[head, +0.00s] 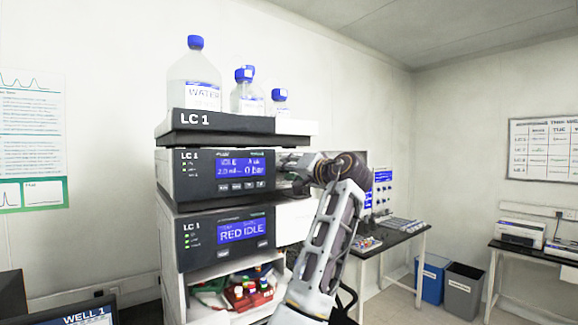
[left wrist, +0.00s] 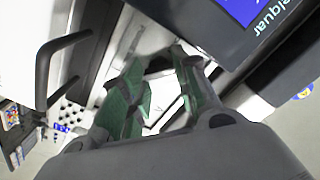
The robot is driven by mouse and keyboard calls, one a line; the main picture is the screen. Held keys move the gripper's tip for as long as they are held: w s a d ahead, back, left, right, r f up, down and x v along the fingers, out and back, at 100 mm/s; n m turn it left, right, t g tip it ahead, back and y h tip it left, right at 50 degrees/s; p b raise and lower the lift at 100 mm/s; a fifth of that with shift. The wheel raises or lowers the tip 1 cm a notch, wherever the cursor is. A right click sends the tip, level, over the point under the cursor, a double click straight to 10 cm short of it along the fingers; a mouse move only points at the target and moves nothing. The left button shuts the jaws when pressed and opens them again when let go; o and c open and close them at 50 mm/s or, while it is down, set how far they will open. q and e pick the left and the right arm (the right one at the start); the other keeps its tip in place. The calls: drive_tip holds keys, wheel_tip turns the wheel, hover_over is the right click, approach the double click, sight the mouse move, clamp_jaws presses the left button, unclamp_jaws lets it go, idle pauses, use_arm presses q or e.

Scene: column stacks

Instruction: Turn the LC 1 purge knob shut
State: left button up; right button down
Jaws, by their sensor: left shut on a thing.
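The LC 1 pump module (head: 205,188) is a dark-fronted unit in the left stack, with a blue screen reading idle and 0 bar. My left gripper (head: 287,165) is at the right end of its front, and the purge knob is hidden there in the head view. In the left wrist view the green-padded fingers of my left gripper (left wrist: 160,72) reach toward the module. They are shut on a dark part between their tips, which looks like the purge knob (left wrist: 159,63). The knob's angle cannot be read. My right gripper is not in view.
A tray (head: 222,122) on top of the stack carries several blue-capped bottles. Below is a second LC 1 unit (head: 200,246) reading RED IDLE, above a shelf of coloured fittings. A black-topped bench (head: 395,237) and bins (head: 465,287) stand at the right.

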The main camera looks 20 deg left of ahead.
use_arm(q)
drive_tip(key=m+p, duration=0.1)
drive_tip(key=m, duration=0.4)
drive_tip(key=shift+p, duration=0.4)
drive_tip(key=shift+f+m+p, duration=0.1)
drive_tip(key=shift+m+p, duration=0.7)
drive_tip(key=shift+m, duration=1.5)
drive_tip(key=shift+w, duration=0.1)
drive_tip(key=o, duration=0.7)
drive_tip(key=shift+o, duration=0.2)
drive_tip(key=shift+d, duration=0.1)
drive_tip(key=v, duration=1.2)
